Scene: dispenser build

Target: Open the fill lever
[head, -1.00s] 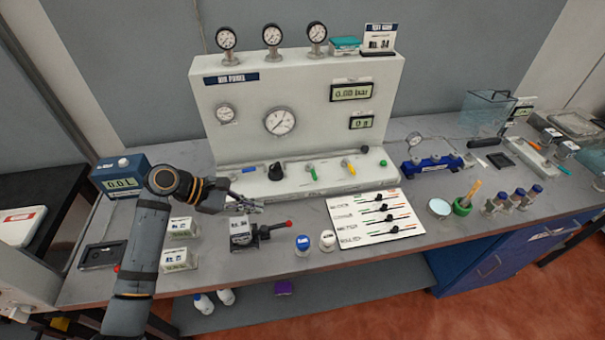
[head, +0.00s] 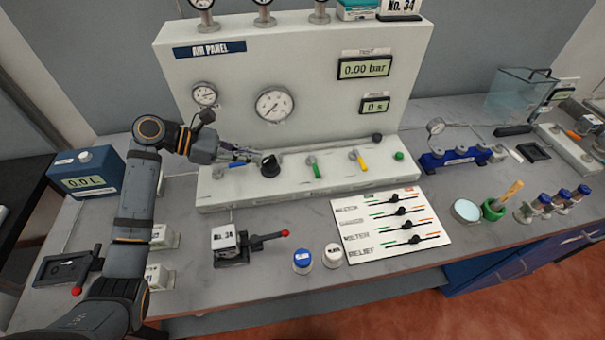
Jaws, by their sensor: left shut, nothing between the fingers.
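The air panel (head: 330,112) stands at the back of the bench. Its base ledge carries a blue lever (head: 228,168), a black knob (head: 270,168), a green lever (head: 315,170) and a yellow lever (head: 359,160). No label that I can read marks one of them as the fill lever. My left gripper (head: 252,156) is shut and empty. It reaches over the ledge, above the blue lever and close to the black knob; whether it touches either I cannot tell. It partly covers the blue lever. My right gripper is not in view.
A card with slider rows (head: 390,228) lies in front of the panel. A blue 0.0 L box (head: 88,172) is at left.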

